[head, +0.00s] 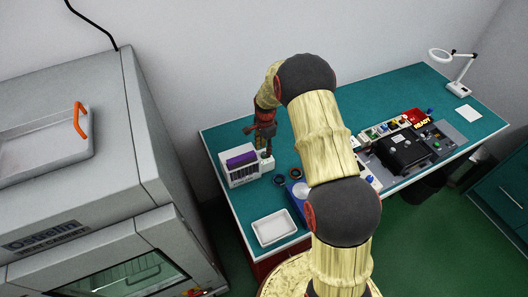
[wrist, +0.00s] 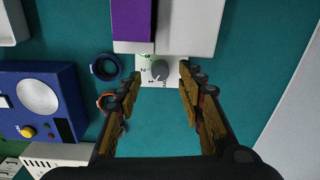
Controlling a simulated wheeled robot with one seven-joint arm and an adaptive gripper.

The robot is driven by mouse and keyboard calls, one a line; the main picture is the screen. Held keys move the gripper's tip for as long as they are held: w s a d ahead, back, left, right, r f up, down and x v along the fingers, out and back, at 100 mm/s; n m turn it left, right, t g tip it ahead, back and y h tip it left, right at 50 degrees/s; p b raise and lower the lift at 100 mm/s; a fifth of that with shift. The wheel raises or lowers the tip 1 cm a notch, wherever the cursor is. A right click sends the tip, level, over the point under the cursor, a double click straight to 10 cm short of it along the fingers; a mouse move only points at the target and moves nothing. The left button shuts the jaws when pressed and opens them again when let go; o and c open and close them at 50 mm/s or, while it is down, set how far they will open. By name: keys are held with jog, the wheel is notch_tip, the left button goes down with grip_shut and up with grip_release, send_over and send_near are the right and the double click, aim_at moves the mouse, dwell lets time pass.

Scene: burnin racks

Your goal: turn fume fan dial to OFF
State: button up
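The fume fan dial (wrist: 160,70) is a round grey knob on a small white panel (wrist: 147,79) with green and dark markings, including a 1 and a 2. Its pointer direction is too small to tell. My gripper (wrist: 159,82) is open and empty in the wrist view. Its fingertips are to the left and right of the panel, with the knob showing between them; I cannot tell the height gap. In the head view my gripper (head: 263,137) points down beside the white unit with a purple top (head: 241,161), and the knob is too small to make out.
The same white and purple unit (wrist: 190,28) is just beyond the dial in the wrist view. A white tray (head: 274,227) stands at the table's front. Teal table (wrist: 255,80) right of the dial is clear.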

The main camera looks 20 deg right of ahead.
aim_at(264, 154)
jog(key=shift+f, duration=1.6)
jog(key=shift+c, duration=0.6)
grip_shut()
